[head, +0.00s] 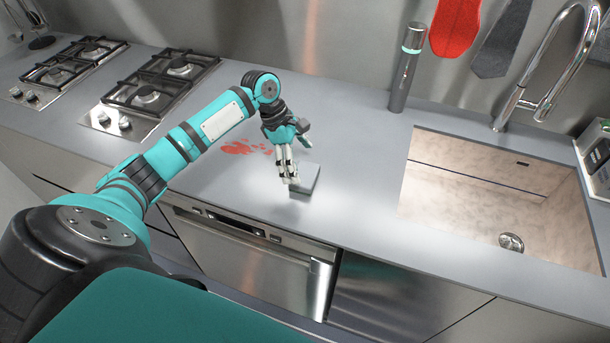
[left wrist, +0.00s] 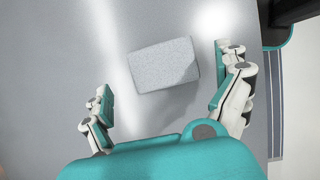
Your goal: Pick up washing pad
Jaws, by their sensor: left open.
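The washing pad (head: 306,180) is a small grey block on the counter near its front edge. In the left wrist view the pad (left wrist: 164,65) lies tilted, beyond and between the two fingers. My left gripper (head: 291,172) is over the pad and hides part of it in the head view. In the left wrist view the gripper (left wrist: 163,95) is open, with a finger on each side and clear space to the pad. My right gripper is not in view.
A red stain (head: 245,148) is on the counter left of the gripper. A sink (head: 480,190) with a tall faucet (head: 545,85) is at the right. A cylindrical grinder (head: 405,70) stands at the back. Gas burners (head: 150,90) are at the left.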

